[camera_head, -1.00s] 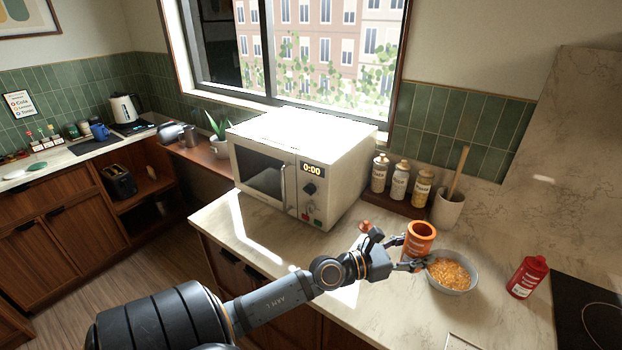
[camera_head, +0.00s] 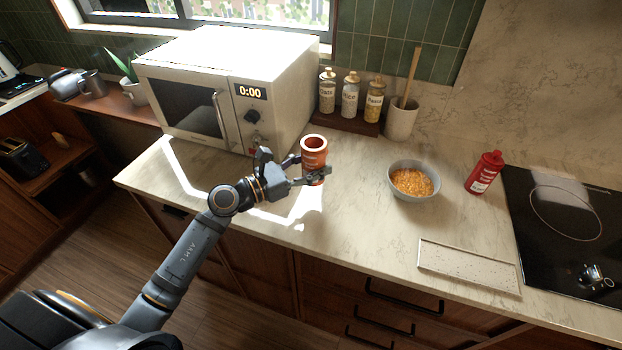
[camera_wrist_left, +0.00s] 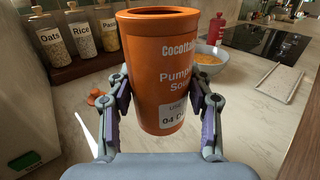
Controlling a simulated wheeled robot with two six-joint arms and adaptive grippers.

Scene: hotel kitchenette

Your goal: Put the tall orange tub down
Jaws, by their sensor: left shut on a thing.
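The tall orange tub (camera_head: 314,148) is upright in my left gripper (camera_head: 306,171), above the bare counter in front of the microwave. In the wrist view the tub (camera_wrist_left: 160,75) carries a soup label, and the left gripper's fingers (camera_wrist_left: 162,108) press on both sides of it. Its top is open with no lid on it. I cannot tell whether its base touches the counter (camera_head: 340,220).
A grey bowl (camera_head: 413,194) of orange food stands to the tub's right, then a red bottle (camera_head: 485,172) and black hob (camera_head: 565,225). The microwave (camera_head: 225,100) is close behind. Jars (camera_head: 350,95) and a utensil pot (camera_head: 401,120) stand behind. A small orange piece (camera_wrist_left: 97,97) lies on the counter.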

